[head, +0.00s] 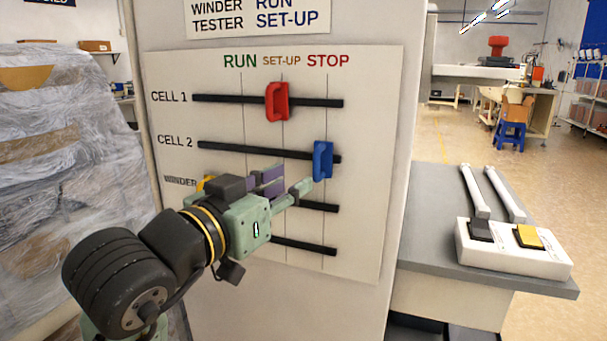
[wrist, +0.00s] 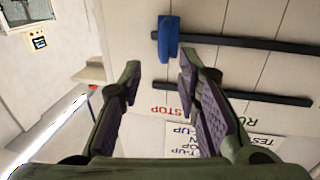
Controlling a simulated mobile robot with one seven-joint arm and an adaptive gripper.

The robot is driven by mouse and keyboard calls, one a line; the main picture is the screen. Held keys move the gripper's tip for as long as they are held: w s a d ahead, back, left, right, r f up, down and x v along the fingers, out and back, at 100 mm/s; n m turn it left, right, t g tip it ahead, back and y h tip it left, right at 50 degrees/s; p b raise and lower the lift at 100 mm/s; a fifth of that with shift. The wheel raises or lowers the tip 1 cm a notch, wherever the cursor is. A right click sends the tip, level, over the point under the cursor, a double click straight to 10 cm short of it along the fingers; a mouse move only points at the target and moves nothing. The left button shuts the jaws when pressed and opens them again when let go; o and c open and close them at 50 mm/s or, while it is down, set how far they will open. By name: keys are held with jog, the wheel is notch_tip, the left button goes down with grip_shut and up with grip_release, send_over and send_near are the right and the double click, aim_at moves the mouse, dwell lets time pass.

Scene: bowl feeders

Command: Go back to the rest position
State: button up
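My gripper (head: 287,184) is in front of the board (head: 372,120), its fingers apart and nothing visible between them. In the wrist view my gripper (wrist: 160,78) also shows open. The blue handle (head: 323,160) sits on the CELL 2 rail near the STOP line, close to one fingertip in the head view. In the wrist view the blue handle (wrist: 168,38) is beyond the fingertips; whether they touch I cannot tell. The red handle (head: 277,101) is on the CELL 1 rail near the SET-UP line. A yellow handle (head: 208,182) is partly hidden at the WINDER row's left.
My arm hides the left of the lowest rail (head: 310,246). A grey bench (head: 420,255) with a white switch box (head: 513,250) stands right of the cabinet. A wrapped stack (head: 70,190) stands at the left. Open floor (head: 460,145) shows behind the bench.

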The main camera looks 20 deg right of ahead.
jog(key=shift+v, duration=0.95)
